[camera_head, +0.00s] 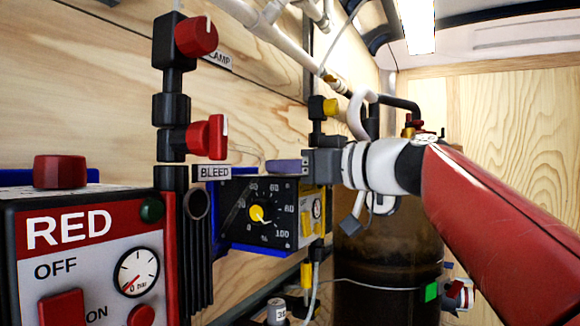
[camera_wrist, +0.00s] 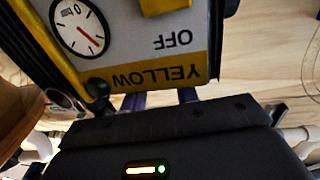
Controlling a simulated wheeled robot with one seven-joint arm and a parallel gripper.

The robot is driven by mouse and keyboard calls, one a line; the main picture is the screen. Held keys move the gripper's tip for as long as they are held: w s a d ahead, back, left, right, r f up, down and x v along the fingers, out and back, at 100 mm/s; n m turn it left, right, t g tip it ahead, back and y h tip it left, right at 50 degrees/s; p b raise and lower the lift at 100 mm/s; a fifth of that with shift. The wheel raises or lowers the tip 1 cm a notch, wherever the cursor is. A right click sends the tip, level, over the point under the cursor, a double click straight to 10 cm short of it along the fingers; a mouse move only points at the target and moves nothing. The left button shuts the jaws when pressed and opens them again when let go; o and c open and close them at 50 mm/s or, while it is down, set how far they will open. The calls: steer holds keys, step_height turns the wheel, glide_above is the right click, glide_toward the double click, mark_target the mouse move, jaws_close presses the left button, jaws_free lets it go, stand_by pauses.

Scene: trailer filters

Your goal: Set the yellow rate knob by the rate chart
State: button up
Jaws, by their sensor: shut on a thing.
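The yellow rate knob (camera_head: 257,213) sits on a black dial plate (camera_head: 238,234) with a percent scale running up to 100. The plate is on the side of the yellow unit (camera_head: 307,232); where the knob points is too small to tell. In the wrist view the unit's front (camera_wrist: 130,45) appears upside down, with YELLOW, OFF and a gauge. My gripper (camera_head: 285,166) is above the dial plate, at the unit's top, clear of the knob. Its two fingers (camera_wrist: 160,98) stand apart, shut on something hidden. I cannot make out a rate chart.
The red unit (camera_head: 90,215) stands at the left front. Red valve handles (camera_head: 208,137) and a BLEED label (camera_head: 214,172) are on the wooden wall. A dark brown tank (camera_head: 385,270) stands behind my arm. White pipes (camera_head: 290,45) run overhead.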

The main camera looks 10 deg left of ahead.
steer(key=shift+s+a+f+m+t+h+b, duration=0.1)
steer(key=shift+s+f+m+t+h+b, duration=0.15)
steer(key=shift+m+t+b, duration=0.2)
steer(key=shift+w+r+m+t+h, duration=0.15)
steer(key=shift+m+t+h, duration=0.1)
steer(key=shift+t, duration=0.2)
steer(key=o, duration=1)
steer(key=b+v, duration=0.2)
steer(key=v, duration=0.6)
steer(key=shift+a, duration=0.1)
